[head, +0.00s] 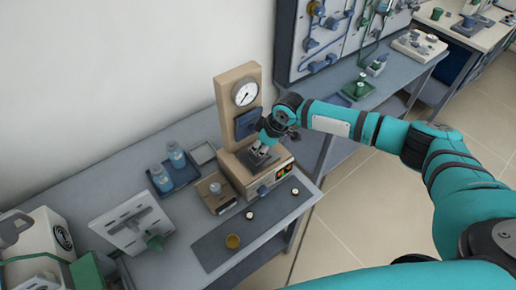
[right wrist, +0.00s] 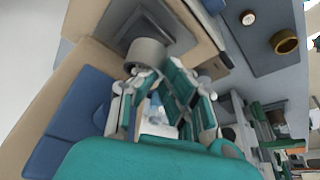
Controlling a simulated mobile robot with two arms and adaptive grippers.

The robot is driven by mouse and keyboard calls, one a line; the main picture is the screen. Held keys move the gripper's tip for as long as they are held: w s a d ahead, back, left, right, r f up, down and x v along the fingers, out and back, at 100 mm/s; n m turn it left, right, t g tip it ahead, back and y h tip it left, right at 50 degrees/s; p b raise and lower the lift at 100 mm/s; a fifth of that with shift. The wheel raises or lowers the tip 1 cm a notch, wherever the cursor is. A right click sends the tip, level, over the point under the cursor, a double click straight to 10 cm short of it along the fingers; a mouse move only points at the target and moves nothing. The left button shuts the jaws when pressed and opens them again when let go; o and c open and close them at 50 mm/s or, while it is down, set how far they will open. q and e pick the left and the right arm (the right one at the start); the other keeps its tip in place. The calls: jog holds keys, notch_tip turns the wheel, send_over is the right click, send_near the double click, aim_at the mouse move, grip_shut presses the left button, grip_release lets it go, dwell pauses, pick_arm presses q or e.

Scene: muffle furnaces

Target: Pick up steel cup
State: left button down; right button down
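The steel cup (right wrist: 147,53) is a short grey cylinder in the right wrist view. It stands on the dark plate of a wooden-framed press with a round dial (head: 245,92). My right gripper (right wrist: 160,74) is at the press, its fingertips close to the cup and apart from each other. I cannot tell whether they touch it. In the head view the right gripper (head: 263,148) points down over the press plate and largely hides the cup. My left gripper is not in view.
A small wooden box with a knob (head: 216,188) is left of the press. Blue bottles (head: 177,155) stand in a tray behind it. A white tilted panel (head: 132,222) stands at the left.

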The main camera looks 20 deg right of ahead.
jog(key=s+a+r+b, duration=0.1)
jog(key=s+a+b, duration=0.2)
jog(key=s, duration=1.1)
jog(key=m+t+y+b, duration=0.1)
jog(key=t+b, duration=0.2)
send_near(242, 168)
jog(key=w, duration=0.1)
jog(key=w+d+r, duration=0.1)
jog(key=w, duration=0.1)
jog(key=w+d+r, duration=0.1)
jog(key=w, duration=0.1)
jog(key=shift+d+r, duration=0.1)
jog(key=shift+r, duration=0.05)
notch_tip(242, 168, down, 3)
jog(key=shift+r+p, duration=0.1)
jog(key=shift+p, duration=0.75)
jog(key=shift+f, duration=0.35)
jog(key=shift+f, duration=0.15)
jog(key=shift+f, duration=0.4)
jog(key=shift+f, duration=0.1)
